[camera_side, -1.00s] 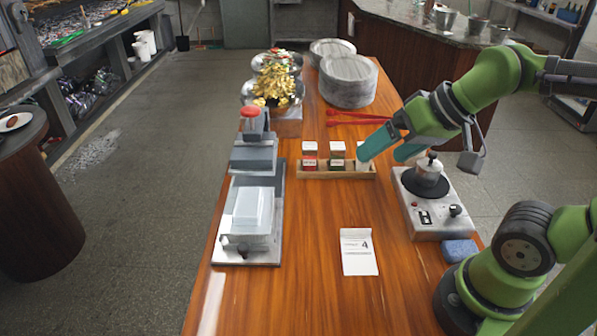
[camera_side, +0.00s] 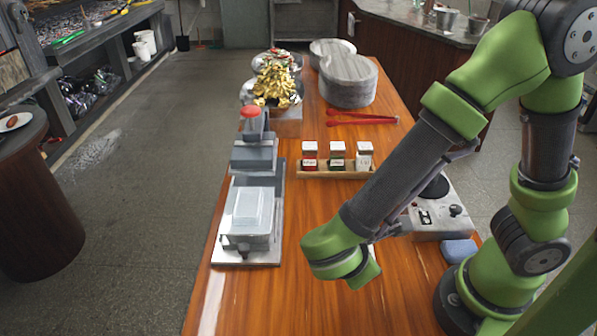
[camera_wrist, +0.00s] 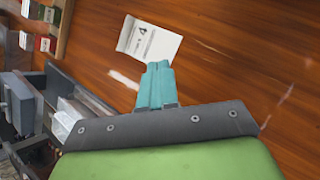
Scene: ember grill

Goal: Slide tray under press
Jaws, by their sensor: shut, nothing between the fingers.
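The press (camera_side: 254,155) stands at the left side of the wooden table, with a red knob on top and a grey head. A pale, translucent box-shaped tray (camera_side: 252,208) sits at the near end of its metal base, in front of the head. In the wrist view, the tray (camera_wrist: 66,118) and press (camera_wrist: 20,105) show at the left, partly cut off by my wrist. My gripper (camera_wrist: 159,66) has its teal fingers together and empty, pointing over the table near a paper card. In the side view my arm's end is right of the tray, apart from it; the fingers are hidden.
A card marked 4 (camera_wrist: 149,40) lies on the table. The near table is clear.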

